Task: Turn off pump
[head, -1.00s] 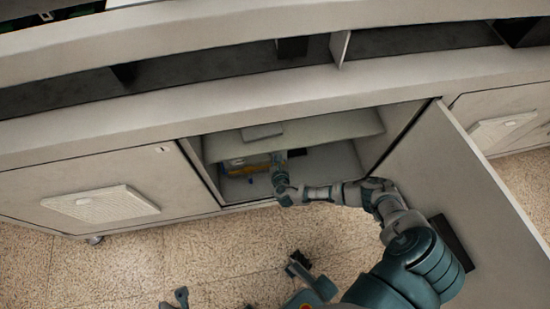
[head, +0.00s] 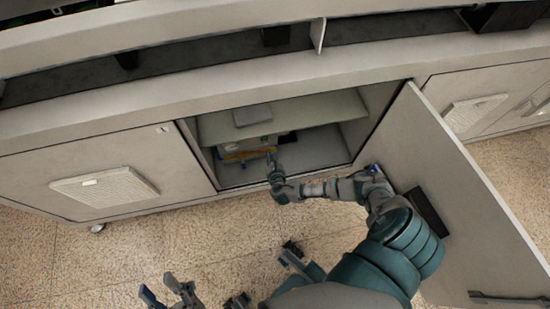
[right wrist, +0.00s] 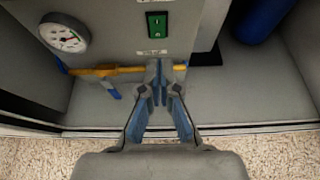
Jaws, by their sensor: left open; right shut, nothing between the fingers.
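The pump unit (head: 232,142) stands inside the open cabinet under a shelf. In the right wrist view its grey front panel (right wrist: 110,25) has a green rocker switch (right wrist: 157,24), a round white gauge (right wrist: 64,33) and a yellow pipe (right wrist: 95,71) with a blue handle (right wrist: 112,90). Which way the switch is set is hard to tell. My right gripper (right wrist: 161,72) is shut and empty, its tips in front of the panel below the switch; in the head view it (head: 272,158) is at the cabinet opening. My left gripper (head: 160,288) is open and empty over the floor.
The cabinet door (head: 440,170) stands open to the right of my right arm. A shelf (head: 310,112) hangs above the pump. A blue cylinder (right wrist: 262,18) stands inside to the right. A closed vented door (head: 105,186) is on the left. The floor in front (head: 190,245) looks clear.

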